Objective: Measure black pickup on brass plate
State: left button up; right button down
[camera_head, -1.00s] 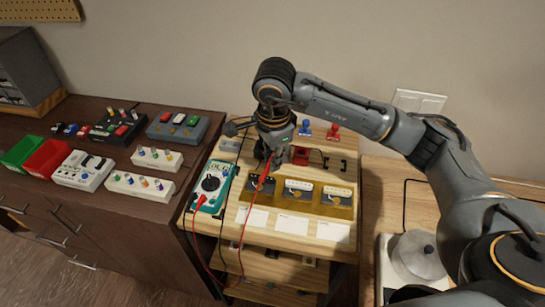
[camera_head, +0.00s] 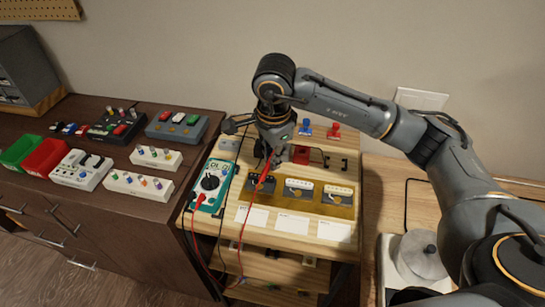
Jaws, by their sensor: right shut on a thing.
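The brass plate (camera_head: 285,206) lies on the wooden bench top and bears a row of three pickups. The black pickup (camera_head: 257,188) is at its left end, with two white-topped pickups (camera_head: 299,184) to the right. My right gripper (camera_head: 270,163) is above and just behind the black pickup, shut on a red probe (camera_head: 264,180). The probe points down in front of the black pickup; I cannot tell whether its tip touches. The teal multimeter (camera_head: 211,187) lies left of the plate, with red and black leads. My left gripper is out of view.
White label cards (camera_head: 292,220) lie in front of the plate. Blue (camera_head: 306,129) and red (camera_head: 334,131) clamp-like parts stand at the back. A dark cabinet (camera_head: 120,200) with pedals, knob strips and bins adjoins on the left. Leads hang over the front edge.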

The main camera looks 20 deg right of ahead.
jog(key=shift+f+b, duration=0.6)
dwell(1.0)
jog(key=shift+b, duration=0.3)
dwell(2.4)
dwell(0.5)
jog(key=shift+r+p, duration=1.4)
jog(key=shift+r, duration=1.6)
